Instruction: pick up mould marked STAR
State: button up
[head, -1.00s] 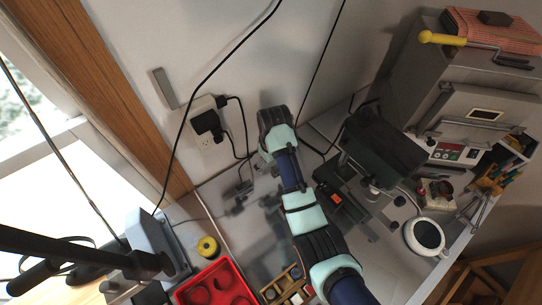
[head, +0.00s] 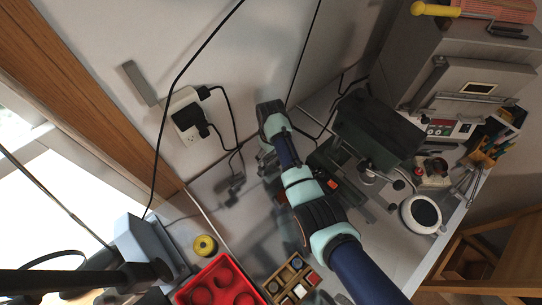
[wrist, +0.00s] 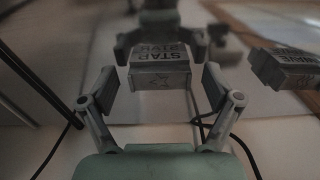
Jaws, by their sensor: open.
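The mould marked STAR (wrist: 160,76) is a small grey metal block, seen ahead in the wrist view. Its lettering also shows mirrored, along with what looks like a dim reflection of my gripper beyond it. My gripper (wrist: 160,90) is open, with one finger on each side of the mould. I cannot tell whether the fingers touch it. In the head view my gripper (head: 266,160) is low near the back wall, small and dark, and the mould there cannot be made out.
A second lettered block (wrist: 285,68) lies to the right in the wrist view. A dark green machine (head: 380,128) stands right of my arm. A red tray (head: 218,284), a yellow roll (head: 205,245) and a wooden box (head: 291,280) are at the front. A black cable (head: 165,150) hangs at left.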

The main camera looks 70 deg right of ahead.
jog(key=c, duration=1.6)
jog(key=shift+r, duration=0.15)
notch_tip(320, 180, up, 20)
jog(key=p, duration=0.9)
